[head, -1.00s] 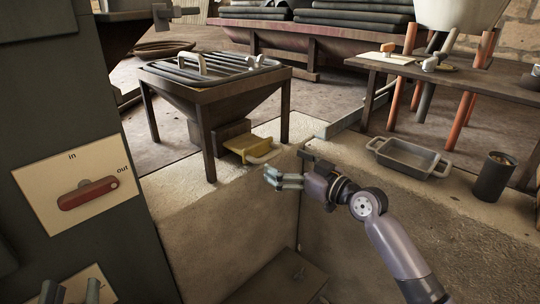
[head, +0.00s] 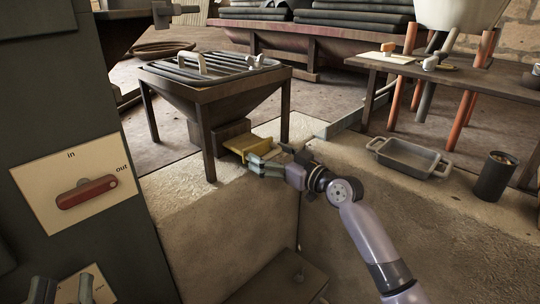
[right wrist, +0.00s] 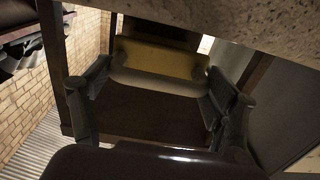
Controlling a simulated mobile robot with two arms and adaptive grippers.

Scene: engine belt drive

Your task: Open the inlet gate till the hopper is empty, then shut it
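The hopper (head: 222,98) is a dark funnel on legs, with a barred grate (head: 205,66) on top. Its contents do not show. The yellow inlet gate (head: 246,144) is at its foot, on the pit's edge. My right gripper (head: 262,165) is at the gate's near side and covers its pale handle in the head view. In the right wrist view, the handle (right wrist: 155,82) lies between the spread fingers, below the yellow plate (right wrist: 160,58); I cannot tell if they touch it. My left gripper (head: 63,290) is open and empty at the bottom left, partly cut off.
A dark panel at the left bears a red lever (head: 87,192) on a plate marked in and out; the lever is near horizontal. A grey tray (head: 408,157) and dark cup (head: 494,176) stand on the right ledge. The pit in front is open.

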